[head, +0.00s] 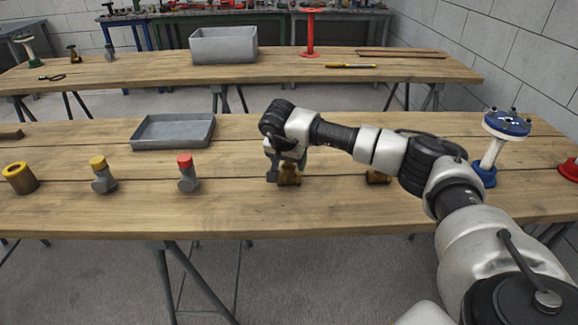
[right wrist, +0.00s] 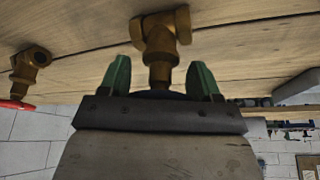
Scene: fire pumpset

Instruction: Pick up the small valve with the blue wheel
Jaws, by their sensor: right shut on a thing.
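A small brass valve (head: 290,176) is at the middle of the near table, below my right gripper (head: 286,160). In the right wrist view the brass valve (right wrist: 160,38) is between the two green fingers, and a dark blue edge of its wheel (right wrist: 168,94) shows at the gripper's palm. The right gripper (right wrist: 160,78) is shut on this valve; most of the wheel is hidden. I cannot tell whether the valve touches the table. My left gripper is not in view.
A second brass valve (head: 377,177) stands to the right, partly behind my arm; its wheel shows red (right wrist: 16,104). A grey tray (head: 173,146), red-capped fitting (head: 187,180), yellow-capped fitting (head: 102,181) and yellow-rimmed cylinder (head: 22,180) are left. A blue-topped stand (head: 493,150) is right.

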